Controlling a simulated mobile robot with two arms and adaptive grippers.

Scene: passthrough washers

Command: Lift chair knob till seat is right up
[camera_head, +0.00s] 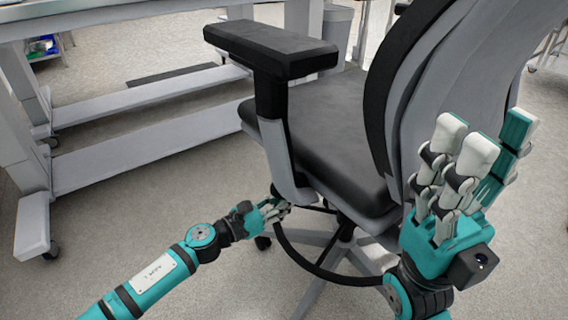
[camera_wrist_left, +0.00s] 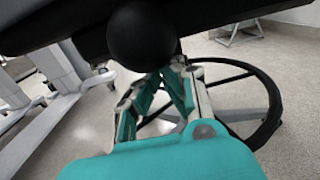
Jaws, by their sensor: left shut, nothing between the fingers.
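The office chair's dark seat (camera_head: 330,140) sits beneath a black armrest (camera_head: 270,48) in the head view. In the left wrist view, a round black chair knob (camera_wrist_left: 142,36) hangs just under the seat's dark underside (camera_wrist_left: 225,20). My left gripper (camera_head: 276,209) is below the near side of the seat. Its fingers (camera_wrist_left: 172,80) are shut and empty close below the knob; I cannot tell whether they touch it. My right gripper (camera_head: 482,140) is open and empty, fingers up, in front of the grey backrest.
The chair's black foot ring (camera_wrist_left: 270,105) and grey base (camera_head: 335,250) lie below my left gripper. A grey wheeled table frame (camera_head: 150,140) stands to the left.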

